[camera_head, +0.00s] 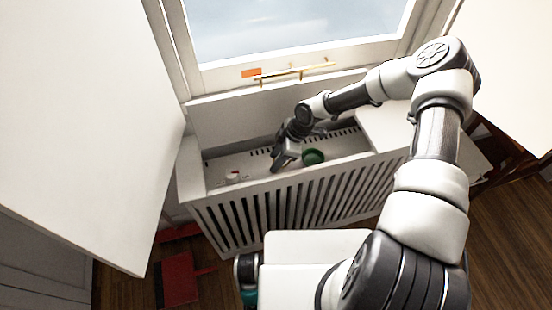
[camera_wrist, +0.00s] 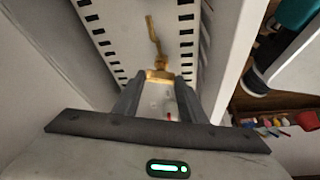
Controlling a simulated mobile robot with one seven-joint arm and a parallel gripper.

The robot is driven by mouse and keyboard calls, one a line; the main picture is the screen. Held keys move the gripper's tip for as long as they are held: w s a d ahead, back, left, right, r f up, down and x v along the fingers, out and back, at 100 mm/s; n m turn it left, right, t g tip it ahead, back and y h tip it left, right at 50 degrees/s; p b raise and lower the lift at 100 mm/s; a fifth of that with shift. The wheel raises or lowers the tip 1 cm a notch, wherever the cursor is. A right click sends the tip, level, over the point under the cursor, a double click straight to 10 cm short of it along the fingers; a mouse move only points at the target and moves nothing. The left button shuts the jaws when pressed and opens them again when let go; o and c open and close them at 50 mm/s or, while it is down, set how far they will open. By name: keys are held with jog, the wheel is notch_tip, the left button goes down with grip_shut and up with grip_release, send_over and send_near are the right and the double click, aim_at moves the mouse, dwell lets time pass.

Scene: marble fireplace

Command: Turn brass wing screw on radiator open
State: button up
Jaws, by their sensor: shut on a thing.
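The brass wing screw (camera_wrist: 159,66) shows in the wrist view, with a wide lower part between my fingertips and a thin stem reaching up over the white slotted surface. My gripper (camera_wrist: 158,84) is shut on its wide lower part. In the head view my gripper (camera_head: 277,166) reaches down into the open top of the white radiator cover (camera_head: 300,205). The screw cannot be made out there, behind my gripper. A small red mark shows between the fingers in the wrist view.
A raised white panel (camera_head: 240,112) stands behind, below the window. Red objects (camera_head: 180,280) lie on the floor.

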jog(key=o, duration=1.1)
jog(key=shift+c, duration=0.2)
jog(key=p+v, duration=0.1)
jog(key=v, duration=1.6)
jog(key=shift+r, duration=0.25)
